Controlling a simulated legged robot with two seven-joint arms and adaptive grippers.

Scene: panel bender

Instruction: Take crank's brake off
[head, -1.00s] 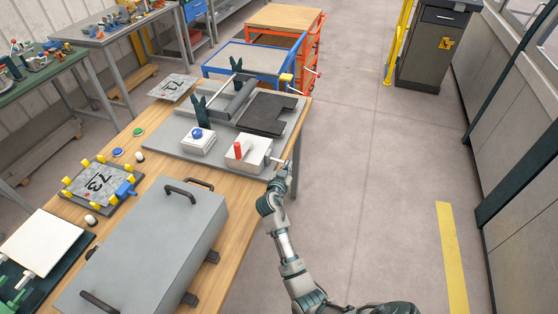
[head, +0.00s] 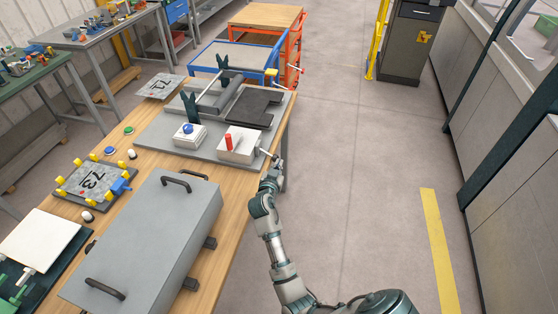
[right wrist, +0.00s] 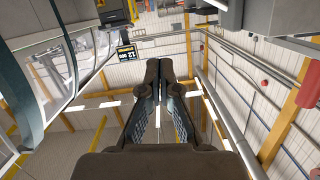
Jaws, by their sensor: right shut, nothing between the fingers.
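The panel bender's grey base plate (head: 165,140) lies on the wooden bench. On its near right corner stands a white box (head: 240,153) with an upright red handle (head: 228,142). A short metal crank (head: 268,154) sticks out from the box's right side, over the bench edge. My right gripper (head: 277,163) is at the crank's outer end, just off the bench edge; I cannot tell whether it touches. It is shut and empty; the right wrist view shows its fingers together (right wrist: 158,65), with no crank in sight. My left gripper is not in view.
A white block with a blue knob (head: 187,129) stands left of the white box. Behind are a dark sheet (head: 252,107) and a roller (head: 222,104). A large grey case (head: 150,235) with handles fills the near bench. The floor to the right is clear.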

